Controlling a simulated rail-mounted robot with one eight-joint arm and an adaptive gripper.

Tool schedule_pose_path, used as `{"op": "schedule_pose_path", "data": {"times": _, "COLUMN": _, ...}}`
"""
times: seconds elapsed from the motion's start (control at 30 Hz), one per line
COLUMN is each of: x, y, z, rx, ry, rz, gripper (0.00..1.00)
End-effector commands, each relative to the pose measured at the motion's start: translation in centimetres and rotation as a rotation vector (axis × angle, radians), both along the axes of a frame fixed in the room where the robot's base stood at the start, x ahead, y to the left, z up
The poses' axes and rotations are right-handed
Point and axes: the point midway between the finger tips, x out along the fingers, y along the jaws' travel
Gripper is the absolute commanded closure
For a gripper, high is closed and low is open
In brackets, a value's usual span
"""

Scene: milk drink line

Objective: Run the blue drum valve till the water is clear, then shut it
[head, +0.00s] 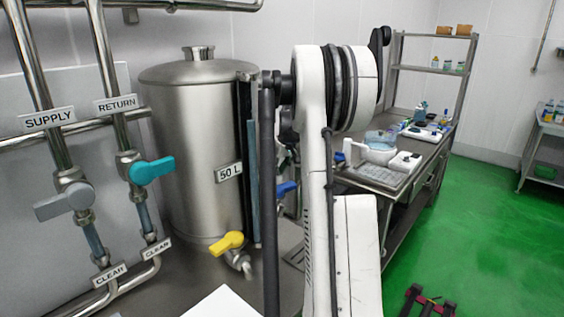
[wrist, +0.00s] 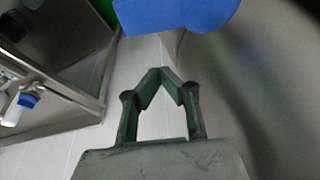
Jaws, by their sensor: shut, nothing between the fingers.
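A blue valve handle (head: 285,188) shows beside the steel drum marked 50 L (head: 195,135), partly hidden behind my white arm. In the wrist view a large blue handle (wrist: 180,12) fills the top edge, just beyond my fingertips. My gripper (wrist: 162,74) has its green-lined fingers meeting at the tips, with nothing between them. A gap seems to show between the tips and the blue handle, though I cannot tell its depth. My gripper is hidden in the head view. No water stream from the blue valve can be seen.
A yellow valve (head: 228,243) sits low at the drum's front. Supply and return pipes carry a grey handle (head: 64,202) and a teal handle (head: 152,171) at left. A steel bench (head: 385,180) with lab items stands behind my arm. Green floor (head: 480,240) is open at right.

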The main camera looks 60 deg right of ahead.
Motion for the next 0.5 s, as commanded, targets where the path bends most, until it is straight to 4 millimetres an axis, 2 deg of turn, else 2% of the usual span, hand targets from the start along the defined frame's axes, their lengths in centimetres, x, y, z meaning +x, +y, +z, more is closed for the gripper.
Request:
{"op": "schedule_pose_path", "data": {"times": 0.13, "x": 0.7, "y": -0.3, "z": -2.1, "rx": 0.0, "ry": 0.0, "rz": 0.0, "gripper": 1.0}}
{"op": "schedule_pose_path", "data": {"times": 0.3, "x": -1.6, "y": 0.5, "z": -1.8, "rx": -0.001, "ry": 0.0, "rz": -0.001, "gripper": 1.0}}
{"op": "schedule_pose_path", "data": {"times": 0.5, "x": -2.9, "y": 1.1, "z": -1.8, "rx": 0.0, "ry": 0.001, "rz": -0.001, "gripper": 1.0}}
